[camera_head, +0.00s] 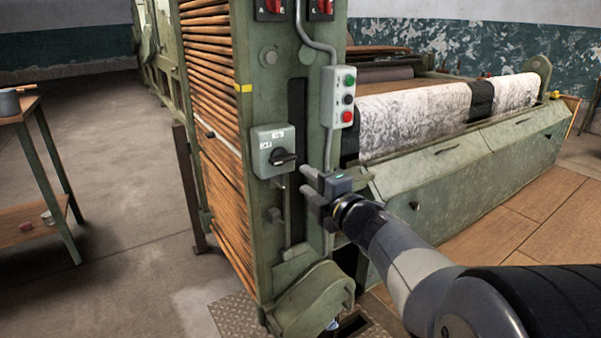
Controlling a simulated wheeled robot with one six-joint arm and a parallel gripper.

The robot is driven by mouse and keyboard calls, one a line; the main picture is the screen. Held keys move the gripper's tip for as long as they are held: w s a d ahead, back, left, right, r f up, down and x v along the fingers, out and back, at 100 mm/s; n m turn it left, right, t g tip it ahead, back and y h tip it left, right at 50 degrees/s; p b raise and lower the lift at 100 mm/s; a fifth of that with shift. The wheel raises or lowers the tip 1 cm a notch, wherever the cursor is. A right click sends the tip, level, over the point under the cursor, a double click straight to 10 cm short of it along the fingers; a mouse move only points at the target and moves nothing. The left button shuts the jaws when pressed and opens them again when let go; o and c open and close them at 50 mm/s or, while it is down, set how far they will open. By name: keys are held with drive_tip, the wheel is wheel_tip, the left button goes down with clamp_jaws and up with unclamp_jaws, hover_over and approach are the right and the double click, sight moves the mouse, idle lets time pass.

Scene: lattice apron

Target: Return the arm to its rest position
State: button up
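My gripper (308,182) is in the middle of the head view, in front of the green machine's end frame (265,100). Its two grey fingers point left, with a gap between them, and nothing shows in the gap. My arm reaches in from the lower right. A grey switch box (272,150) with a black rotary knob (283,157) is up and to the left of the fingers, apart from them in the picture. I cannot tell how far the fingertips are from the frame or the thin conduit behind them.
A button box (341,97) with green, black and red buttons hangs above my gripper. A green trough (470,165) with a patterned roller (410,120) extends to the right. A small table (45,170) stands at the far left. The concrete floor between is clear.

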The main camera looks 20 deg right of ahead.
sight(282, 162)
drive_tip(key=shift+s, duration=0.15)
drive_tip(key=b+x, duration=0.2)
drive_tip(key=x, duration=0.9)
drive_tip(key=shift+f, duration=0.1)
drive_tip(key=shift+s+d, duration=0.1)
